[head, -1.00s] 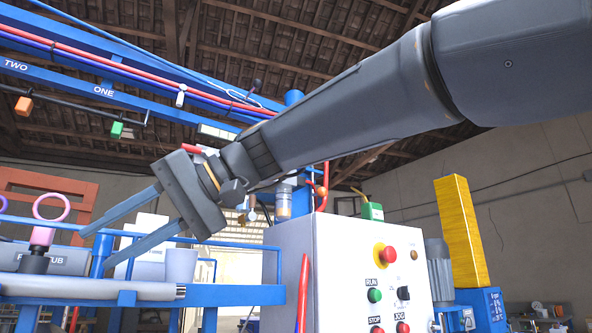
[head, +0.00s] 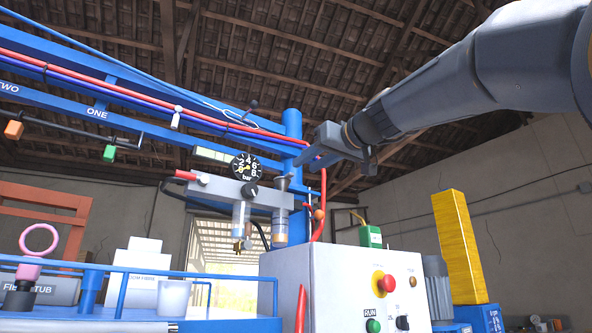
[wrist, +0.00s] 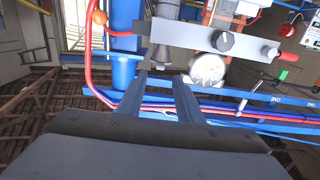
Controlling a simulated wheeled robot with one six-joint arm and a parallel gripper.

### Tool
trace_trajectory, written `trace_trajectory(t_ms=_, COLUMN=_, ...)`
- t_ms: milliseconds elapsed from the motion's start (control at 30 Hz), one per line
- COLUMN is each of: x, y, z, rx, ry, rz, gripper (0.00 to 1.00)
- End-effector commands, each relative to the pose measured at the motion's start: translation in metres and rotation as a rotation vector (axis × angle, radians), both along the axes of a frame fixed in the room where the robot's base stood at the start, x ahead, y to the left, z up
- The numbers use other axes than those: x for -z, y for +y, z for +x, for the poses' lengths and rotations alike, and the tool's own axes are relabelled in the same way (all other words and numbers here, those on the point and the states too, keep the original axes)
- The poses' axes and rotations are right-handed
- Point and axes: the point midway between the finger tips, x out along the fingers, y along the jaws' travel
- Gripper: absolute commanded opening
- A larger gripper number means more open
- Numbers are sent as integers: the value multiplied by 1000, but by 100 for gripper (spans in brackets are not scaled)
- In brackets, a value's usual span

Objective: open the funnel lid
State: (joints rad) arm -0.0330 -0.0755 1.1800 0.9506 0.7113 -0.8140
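A small grey funnel (head: 283,184) stands on the right end of the grey air unit, beside the blue post. In the wrist view the funnel (wrist: 158,54) lies just beyond my fingertips, its wide end towards them. Its lid cannot be told apart from the funnel at this size. My gripper (head: 303,160) is just above and to the right of the funnel in the head view. In the wrist view my gripper (wrist: 160,76) has its two fingers apart with nothing seen between them. I cannot tell whether a fingertip touches the funnel.
A round pressure gauge (head: 246,166) and a dark knob (head: 250,190) sit left of the funnel. The blue post (head: 292,130) and a red hose (head: 323,205) are close to my gripper. Blue beams with hoses run above. A white control box (head: 335,275) stands below.

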Motion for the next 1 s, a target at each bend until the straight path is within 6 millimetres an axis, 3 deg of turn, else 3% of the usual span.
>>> trace_trajectory(t_ms=433, x=-1, y=35, z=51, rx=-1, ry=2, rz=-1, gripper=33)
trace_trajectory(t_ms=867, x=1, y=42, z=62, rx=0, ry=2, rz=-1, gripper=33)
trace_trajectory(t_ms=1000, x=1, y=42, z=62, rx=0, ry=2, rz=-1, gripper=13)
